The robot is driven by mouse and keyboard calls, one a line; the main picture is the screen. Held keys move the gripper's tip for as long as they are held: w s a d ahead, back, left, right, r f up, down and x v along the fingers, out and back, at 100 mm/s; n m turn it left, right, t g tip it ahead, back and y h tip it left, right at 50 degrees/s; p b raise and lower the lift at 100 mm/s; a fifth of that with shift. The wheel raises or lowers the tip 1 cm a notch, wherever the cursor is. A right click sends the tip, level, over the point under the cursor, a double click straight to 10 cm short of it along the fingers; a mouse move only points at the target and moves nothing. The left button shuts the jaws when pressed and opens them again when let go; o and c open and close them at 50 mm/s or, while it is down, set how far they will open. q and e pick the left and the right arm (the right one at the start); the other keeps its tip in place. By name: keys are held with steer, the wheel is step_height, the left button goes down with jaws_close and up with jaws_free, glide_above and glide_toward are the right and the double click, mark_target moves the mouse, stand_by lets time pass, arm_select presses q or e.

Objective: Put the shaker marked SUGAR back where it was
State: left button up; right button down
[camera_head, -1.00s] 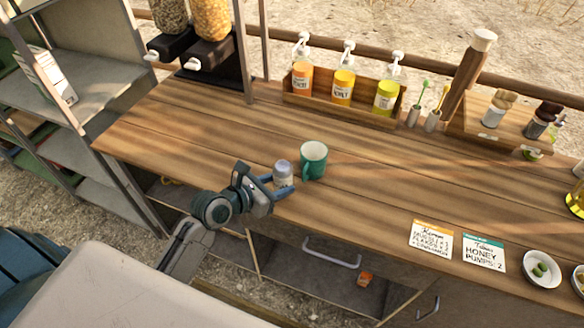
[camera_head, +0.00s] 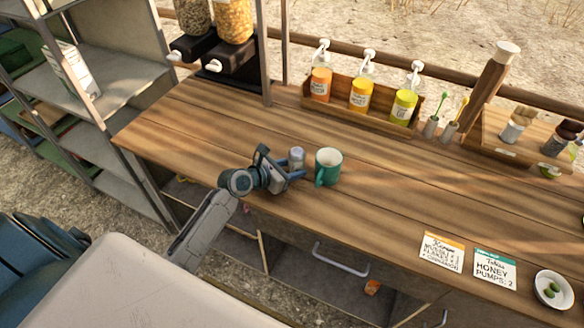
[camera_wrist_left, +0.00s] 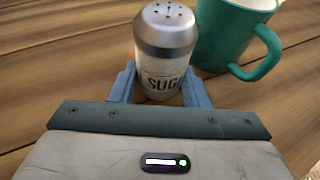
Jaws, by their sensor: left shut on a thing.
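The shaker (camera_head: 297,157) has a metal top with holes and a label that reads SUG in the left wrist view (camera_wrist_left: 163,60). My left gripper (camera_head: 290,172) is shut on it, with one blue finger on each side of its lower body in the left wrist view (camera_wrist_left: 160,92). The shaker is upright, at or just above the wooden counter (camera_head: 210,130); I cannot tell if its base touches. A teal mug (camera_head: 328,168) stands close to its right, and also shows in the left wrist view (camera_wrist_left: 232,35). My right gripper is not in view.
A wooden rack (camera_head: 345,108) with several pump bottles stands at the back. A tray (camera_head: 500,140) with two shakers is at the right. Two cards (camera_head: 442,250) and a small bowl (camera_head: 553,290) lie near the front edge. Counter left of the shaker is clear.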

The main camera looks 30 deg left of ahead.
arm_select(q)
steer(key=shift+f, duration=0.1)
steer(key=o, duration=1)
